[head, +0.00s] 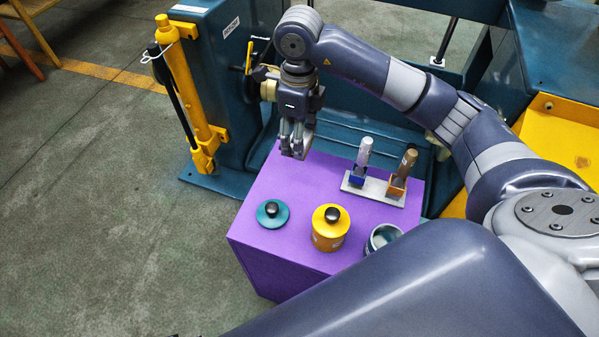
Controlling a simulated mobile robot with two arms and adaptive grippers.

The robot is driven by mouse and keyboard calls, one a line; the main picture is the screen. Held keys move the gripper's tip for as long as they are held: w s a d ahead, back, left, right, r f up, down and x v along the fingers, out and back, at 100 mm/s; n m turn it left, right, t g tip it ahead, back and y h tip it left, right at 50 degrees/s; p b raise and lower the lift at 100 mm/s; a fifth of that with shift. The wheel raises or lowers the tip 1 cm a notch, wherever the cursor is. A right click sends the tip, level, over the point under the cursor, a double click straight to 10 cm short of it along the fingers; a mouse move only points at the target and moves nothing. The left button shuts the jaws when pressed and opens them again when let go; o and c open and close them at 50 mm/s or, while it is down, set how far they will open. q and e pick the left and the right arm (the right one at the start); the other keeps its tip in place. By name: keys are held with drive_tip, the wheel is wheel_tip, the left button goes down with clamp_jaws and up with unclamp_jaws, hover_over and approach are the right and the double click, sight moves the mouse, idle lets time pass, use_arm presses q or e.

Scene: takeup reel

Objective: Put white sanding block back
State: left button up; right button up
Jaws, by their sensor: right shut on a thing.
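My right gripper (293,149) points down over the back left part of the purple box (262,200). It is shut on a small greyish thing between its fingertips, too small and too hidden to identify. A tool with a whitish handle (365,151) and a blue lower part stands upright, leaning slightly, in a light grey holder (375,192) on the right of the box top. A brown-handled tool (406,166) with an orange lower part stands beside it. Both are to the right of the gripper and apart from it. My left gripper is not in view.
A teal lid with a black knob (272,212), a yellow can with a black knob (331,230) and an open teal-grey can (381,238) stand along the box's front. Teal machinery (225,90) with a yellow cylinder (183,85) rises behind. The box top's back left is mostly clear.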

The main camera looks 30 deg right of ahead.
sight(299, 171)
wheel_tip(299, 171, down, 9)
drive_tip(key=shift+f+b, duration=0.1)
drive_tip(key=shift+b, duration=0.45)
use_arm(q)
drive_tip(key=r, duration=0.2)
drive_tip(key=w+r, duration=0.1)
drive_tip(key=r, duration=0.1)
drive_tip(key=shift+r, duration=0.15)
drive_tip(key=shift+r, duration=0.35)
use_arm(e)
drive_tip(key=shift+f, duration=0.15)
drive_tip(key=o, duration=1)
use_arm(q)
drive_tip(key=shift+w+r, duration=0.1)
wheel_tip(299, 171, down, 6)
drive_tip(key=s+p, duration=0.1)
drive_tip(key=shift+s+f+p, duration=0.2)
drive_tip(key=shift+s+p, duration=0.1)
drive_tip(key=shift+p, duration=0.05)
use_arm(e)
wheel_tip(299, 171, up, 12)
drive_tip(key=shift+r, duration=0.2)
